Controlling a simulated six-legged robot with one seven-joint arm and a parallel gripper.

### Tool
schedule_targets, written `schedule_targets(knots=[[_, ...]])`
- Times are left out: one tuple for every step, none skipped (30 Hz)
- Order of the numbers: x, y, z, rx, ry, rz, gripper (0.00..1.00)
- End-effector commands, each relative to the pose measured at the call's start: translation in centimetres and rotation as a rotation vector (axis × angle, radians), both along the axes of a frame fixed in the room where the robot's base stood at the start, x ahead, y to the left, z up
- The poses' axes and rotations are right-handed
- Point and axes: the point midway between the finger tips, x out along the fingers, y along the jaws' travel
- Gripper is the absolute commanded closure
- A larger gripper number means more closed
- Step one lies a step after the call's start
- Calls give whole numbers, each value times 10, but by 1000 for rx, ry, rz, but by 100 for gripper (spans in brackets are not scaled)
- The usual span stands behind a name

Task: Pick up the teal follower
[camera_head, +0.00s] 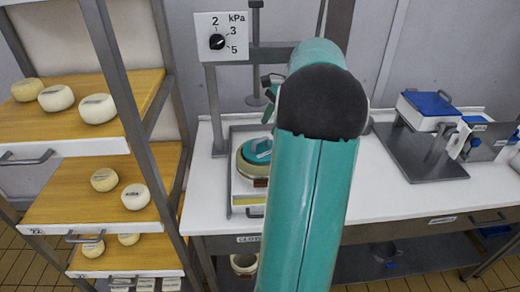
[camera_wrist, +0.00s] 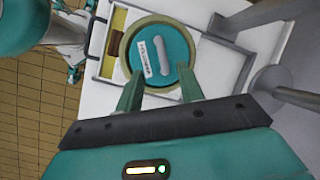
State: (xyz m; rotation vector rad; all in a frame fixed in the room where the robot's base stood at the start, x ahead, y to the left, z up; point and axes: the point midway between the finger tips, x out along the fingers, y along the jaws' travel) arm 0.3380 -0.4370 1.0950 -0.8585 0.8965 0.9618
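The teal follower (camera_wrist: 173,68) is a round disc with a grey bar handle and a white label. It sits inside the pale rim of a round mould (camera_wrist: 127,46) in the wrist view. In the head view, the follower (camera_head: 257,150) shows beside my arm, which hides part of it. My gripper (camera_wrist: 159,73) is open, its two teal fingers spread at the near edge of the follower in the picture. Nothing is between the fingertips except the view of the disc below. I cannot tell whether the fingers touch it.
The mould stands on a metal tray (camera_head: 236,204) under a press frame (camera_head: 213,105) with a kPa dial (camera_head: 218,41). A shelf rack (camera_head: 140,110) with pale round cheeses stands left. A grey plate (camera_head: 419,158) and blue-topped box (camera_head: 430,106) are on the white bench right.

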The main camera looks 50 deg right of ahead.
Motion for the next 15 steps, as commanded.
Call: schedule_targets(knots=[[3,3,-5,1,0,3,62],[4,3,-6,1,0,4,62],[5,4,-8,1,0,4,62],[6,5,-10,1,0,4,62],[7,5,-12,1,0,4,62],[9,6,-16,1,0,4,62],[10,8,-20,3,1,4,62],[11,10,-24,4,0,5,62],[13,11,-30,4,1,4,62],[15,13,-35,4,0,5,62],[17,14,-40,4,0,5,62],[19,16,-45,4,0,5,62],[21,17,-48,3,0,6,62],[22,18,-50,2,0,5,62],[23,19,-53,2,-1,6,62]])
